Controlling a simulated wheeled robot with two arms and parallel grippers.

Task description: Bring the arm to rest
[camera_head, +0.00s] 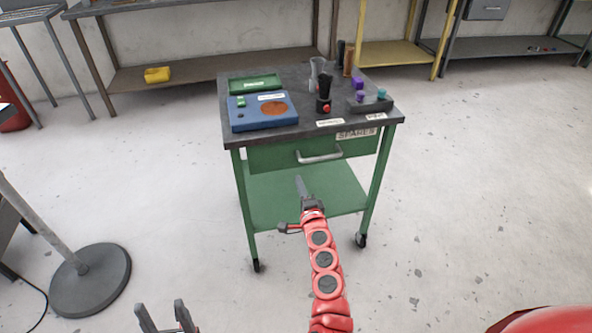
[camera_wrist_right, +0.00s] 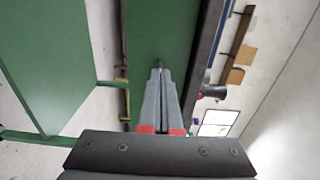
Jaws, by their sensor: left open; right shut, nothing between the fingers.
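My right arm (camera_head: 324,258) is red and reaches up from the bottom middle in the head view. Its gripper (camera_head: 300,182) is shut and empty, in front of the green cart (camera_head: 240,200), below the drawer handle (camera_head: 319,156). In the right wrist view, the shut fingers (camera_wrist_right: 159,72) lie side by side before a green surface (camera_wrist_right: 160,30). Whether they touch the cart is unclear. My left gripper (camera_head: 166,318) is open and empty at the bottom left of the head view, its two fingers apart.
The cart's dark top (camera_head: 285,95) holds a blue box (camera_head: 262,110), a green tray (camera_head: 255,84), and a dark tray (camera_head: 371,106) with purple and teal pieces. A round-based post (camera_head: 90,280) stands at left. The floor right of the cart is clear.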

